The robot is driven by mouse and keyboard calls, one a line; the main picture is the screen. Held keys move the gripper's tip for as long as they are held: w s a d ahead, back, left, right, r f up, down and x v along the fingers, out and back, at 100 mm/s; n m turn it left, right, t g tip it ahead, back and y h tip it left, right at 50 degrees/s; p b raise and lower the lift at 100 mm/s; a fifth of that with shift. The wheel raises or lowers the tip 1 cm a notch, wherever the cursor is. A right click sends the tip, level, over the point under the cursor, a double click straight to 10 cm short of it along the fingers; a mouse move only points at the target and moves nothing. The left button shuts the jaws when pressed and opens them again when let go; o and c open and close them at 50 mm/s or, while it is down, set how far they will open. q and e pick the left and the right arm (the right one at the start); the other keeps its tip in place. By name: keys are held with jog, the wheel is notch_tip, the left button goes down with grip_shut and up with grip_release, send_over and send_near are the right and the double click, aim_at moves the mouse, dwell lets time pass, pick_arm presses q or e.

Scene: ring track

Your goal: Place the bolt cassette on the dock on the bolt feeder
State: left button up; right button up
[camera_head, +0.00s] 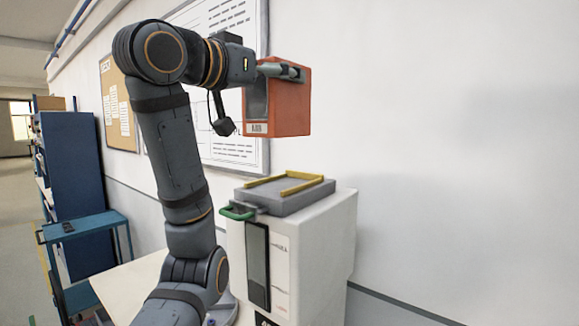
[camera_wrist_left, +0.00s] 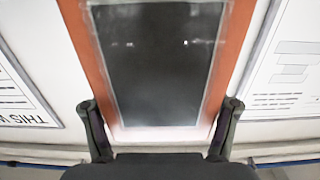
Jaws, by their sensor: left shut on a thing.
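The bolt cassette (camera_head: 285,108) is an orange box with a dark window and a small white label. My left gripper (camera_head: 292,70) is shut on it near its top and holds it in the air. In the left wrist view the cassette (camera_wrist_left: 102,60) stands between the two fingers of the left gripper (camera_wrist_left: 160,120), its dark window facing the camera. The bolt feeder (camera_head: 310,250) is a white cabinet below the cassette. Its dock (camera_head: 305,199) is a grey plate on top with yellow guide rails. The cassette hangs clear above the dock. My right gripper is out of view.
A green handle (camera_head: 238,211) sticks out at the feeder's front left top. A blue cart (camera_head: 88,226) and a blue cabinet (camera_head: 72,180) stand at the left. A whiteboard (camera_head: 238,150) hangs on the wall behind my arm. The space right of the feeder is bare wall.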

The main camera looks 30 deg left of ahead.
pick_arm(q)
jog(key=w+a+f, duration=0.1)
jog(key=w, duration=0.1)
jog(key=w+a+p, duration=0.1)
jog(key=w, duration=0.1)
jog(key=w+a+f+p, duration=0.1)
jog(key=w, duration=0.1)
jog(key=shift+a+f, duration=0.25)
jog(key=shift+f, duration=0.1)
jog(key=w+a+f+p, duration=0.1)
jog(key=w+a+f, duration=0.1)
jog(key=w+f, duration=0.3)
notch_tip(320, 180, down, 5)
jog(key=shift+w+a+r, duration=0.15)
jog(key=shift+a, duration=0.05)
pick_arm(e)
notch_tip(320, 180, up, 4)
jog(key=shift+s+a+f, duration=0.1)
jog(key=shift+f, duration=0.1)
pick_arm(q)
jog(key=shift+d, duration=0.15)
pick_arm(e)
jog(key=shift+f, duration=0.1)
pick_arm(q)
jog(key=o, duration=1.6)
jog(key=shift+o, duration=1.1)
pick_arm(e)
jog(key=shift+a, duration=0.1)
